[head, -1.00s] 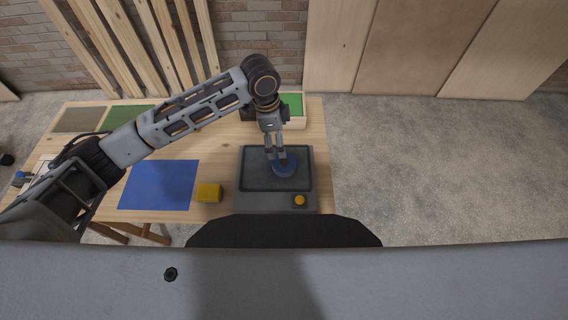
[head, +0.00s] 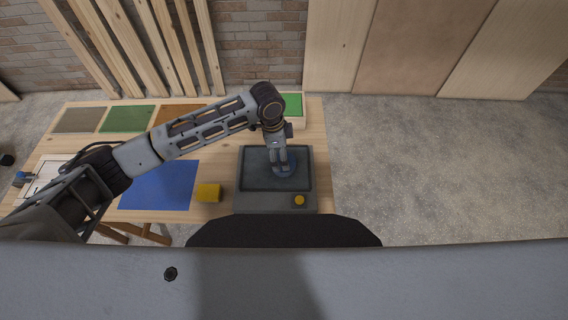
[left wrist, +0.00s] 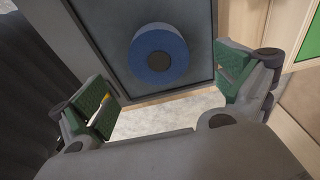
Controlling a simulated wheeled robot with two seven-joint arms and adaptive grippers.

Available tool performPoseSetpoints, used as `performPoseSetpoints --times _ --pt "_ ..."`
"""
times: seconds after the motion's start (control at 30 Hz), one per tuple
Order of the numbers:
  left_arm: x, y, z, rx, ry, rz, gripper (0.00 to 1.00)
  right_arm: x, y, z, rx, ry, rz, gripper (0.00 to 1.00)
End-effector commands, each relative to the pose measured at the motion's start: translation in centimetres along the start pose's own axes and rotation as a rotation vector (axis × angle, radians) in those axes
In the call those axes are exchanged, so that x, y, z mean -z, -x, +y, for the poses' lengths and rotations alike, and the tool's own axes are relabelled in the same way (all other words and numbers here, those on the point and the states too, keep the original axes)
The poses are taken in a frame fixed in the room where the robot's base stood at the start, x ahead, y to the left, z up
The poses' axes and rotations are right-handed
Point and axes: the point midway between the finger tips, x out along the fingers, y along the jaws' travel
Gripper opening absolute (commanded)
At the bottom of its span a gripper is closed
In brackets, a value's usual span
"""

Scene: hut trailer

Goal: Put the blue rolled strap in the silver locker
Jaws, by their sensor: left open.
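The blue rolled strap (head: 291,170) lies in the shallow recess of a dark grey tray (head: 242,185) on the wooden table. The strap also shows in the left wrist view (left wrist: 160,72) as a round blue roll with a dark centre. My left gripper (head: 279,168) is low over the tray and partly covers the strap. In the left wrist view its green-padded fingers (left wrist: 165,90) are wide apart and empty, with the strap ahead between them. I cannot identify a silver locker for certain. My right gripper is not in view.
A yellow block (head: 208,192) and a blue mat (head: 165,187) are left of the tray. A yellow knob (head: 299,200) sits on the tray's front corner. A green-lined bin (head: 293,104) stands behind. Planks lean on the brick wall; the floor right of the table is clear.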

Motion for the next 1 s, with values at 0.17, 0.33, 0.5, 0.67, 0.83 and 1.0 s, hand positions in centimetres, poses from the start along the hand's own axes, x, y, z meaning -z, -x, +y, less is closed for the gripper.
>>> performPoseSetpoints --times 0.17,0.33,0.5,0.67,0.83,1.0 --pt "0.0 -1.2 0.0 0.001 -0.001 0.000 0.99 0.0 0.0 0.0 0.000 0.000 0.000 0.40" --pt "0.0 -1.4 0.0 0.001 -0.001 0.000 0.99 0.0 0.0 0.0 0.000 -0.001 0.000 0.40" --pt "0.0 -1.4 0.0 0.001 -0.001 0.000 0.99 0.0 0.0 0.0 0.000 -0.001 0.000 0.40" --pt "0.0 -1.9 0.0 0.000 0.000 -0.001 0.99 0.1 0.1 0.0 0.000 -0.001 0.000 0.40" --pt "-0.1 -3.4 0.2 -0.002 0.000 -0.001 0.99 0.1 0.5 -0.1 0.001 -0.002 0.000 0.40" --pt "-0.1 -5.3 0.2 0.000 0.001 -0.001 0.99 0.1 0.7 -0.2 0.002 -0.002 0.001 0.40"
